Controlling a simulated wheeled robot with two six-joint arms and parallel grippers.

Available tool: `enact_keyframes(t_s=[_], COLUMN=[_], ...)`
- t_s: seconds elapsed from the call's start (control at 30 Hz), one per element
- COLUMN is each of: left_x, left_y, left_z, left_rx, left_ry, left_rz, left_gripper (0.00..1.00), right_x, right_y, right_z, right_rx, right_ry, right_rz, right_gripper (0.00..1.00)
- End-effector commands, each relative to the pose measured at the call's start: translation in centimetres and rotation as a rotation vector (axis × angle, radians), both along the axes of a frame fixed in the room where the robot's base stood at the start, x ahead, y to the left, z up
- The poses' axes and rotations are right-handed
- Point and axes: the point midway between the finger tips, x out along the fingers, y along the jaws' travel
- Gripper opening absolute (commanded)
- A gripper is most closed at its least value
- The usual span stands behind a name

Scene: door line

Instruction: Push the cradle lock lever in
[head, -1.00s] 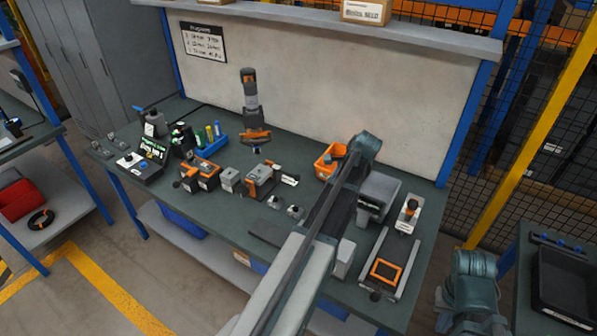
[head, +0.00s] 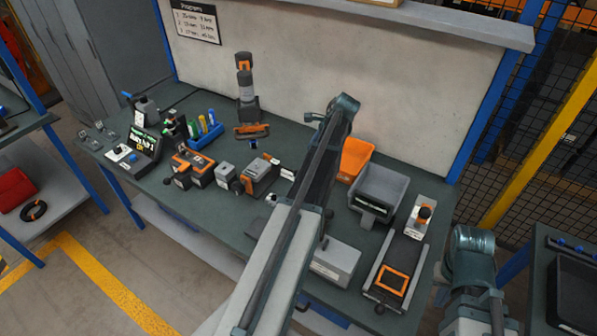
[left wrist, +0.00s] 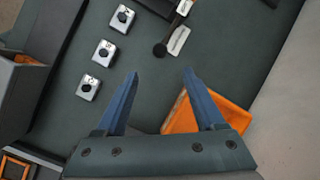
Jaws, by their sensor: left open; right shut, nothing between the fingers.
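A grey and orange device (head: 258,175), which may be the cradle, stands mid-table with a white label at its right end. In the left wrist view, a black round knob on a short rod (left wrist: 160,49) shows beside the white label (left wrist: 178,40); it looks like a lever. I cannot tell how far in it sits. My left gripper (left wrist: 160,75) is open and empty, above the table and apart from the knob. In the head view its fingers are hidden by my left arm. My right arm (head: 475,255) is at lower right, off the table; its fingertips cannot be made out.
Three grey button blocks (left wrist: 105,50) lie near the knob. An orange bin (head: 355,158) and a grey bin (head: 382,190) stand at the right. An orange-framed black slab (head: 372,292) is at the front right. A wall panel (head: 400,110) closes the back.

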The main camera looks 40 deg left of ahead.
Motion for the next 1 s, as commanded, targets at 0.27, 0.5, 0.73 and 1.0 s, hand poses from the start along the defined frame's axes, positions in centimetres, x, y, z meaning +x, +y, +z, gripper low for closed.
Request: enact_keyframes(t_s=[0.27, 0.5, 0.73, 1.0], left_x=[-0.3, -0.7, -1.1, -1.4], left_y=[1.3, 2.7, 4.2, 5.3], left_z=[-3.4, -6.9, -10.1, -12.0], left_rx=[0.0, -0.001, 0.0, -0.001], left_ry=[-0.001, -0.001, 0.0, 0.0], left_rz=[0.002, 0.001, 0.002, 0.001], left_gripper=[0.71, 0.71, 0.71, 0.71], right_x=[0.0, 0.0, 0.0, 0.0], right_y=[0.0, 0.0, 0.0, 0.0], right_z=[-3.4, -6.9, -10.1, -12.0], right_rx=[0.0, 0.0, 0.0, 0.0], right_ry=[0.0, 0.0, 0.0, 0.0], right_rz=[-0.001, -0.001, -0.001, -0.001], right_gripper=[0.0, 0.0, 0.0, 0.0])
